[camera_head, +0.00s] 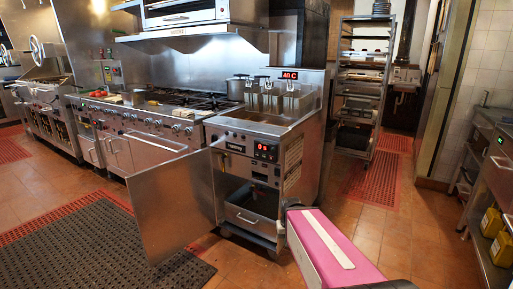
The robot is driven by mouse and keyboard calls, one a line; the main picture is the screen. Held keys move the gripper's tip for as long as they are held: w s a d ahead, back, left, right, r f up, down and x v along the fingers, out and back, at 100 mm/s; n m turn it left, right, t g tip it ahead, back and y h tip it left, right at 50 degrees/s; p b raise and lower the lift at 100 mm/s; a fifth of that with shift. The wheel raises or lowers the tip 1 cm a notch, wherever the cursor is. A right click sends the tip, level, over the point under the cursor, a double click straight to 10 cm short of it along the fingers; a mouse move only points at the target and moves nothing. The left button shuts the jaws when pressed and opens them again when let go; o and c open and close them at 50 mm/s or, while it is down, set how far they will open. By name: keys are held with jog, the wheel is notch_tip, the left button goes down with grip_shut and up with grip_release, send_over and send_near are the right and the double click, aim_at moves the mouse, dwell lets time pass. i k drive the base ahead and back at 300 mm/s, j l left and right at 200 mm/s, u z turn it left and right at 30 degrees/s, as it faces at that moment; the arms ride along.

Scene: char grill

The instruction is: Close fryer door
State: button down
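The steel fryer (212,131) stands in the middle of the view, with baskets on top and a lit red display on its front. Its door (172,207) is a flat steel panel, swung wide open to the left and toward me. The lower cabinet of the fryer is exposed, and a metal drawer or pan (246,217) shows inside it. My pink and grey arm part is at the lower right, in front of the fryer's right side. My gripper cannot be seen in this view.
A long stove (150,120) runs left of the fryer. A black floor mat (85,245) lies on the tiles in front and left of the door. A tray rack (360,95) stands behind right. A counter with yellow containers (492,222) is at the right edge.

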aim_at(172, 200)
jog(key=j+z, duration=0.15)
jog(key=j, duration=0.75)
jog(key=k+j+z, duration=0.1)
jog(key=j, duration=0.85)
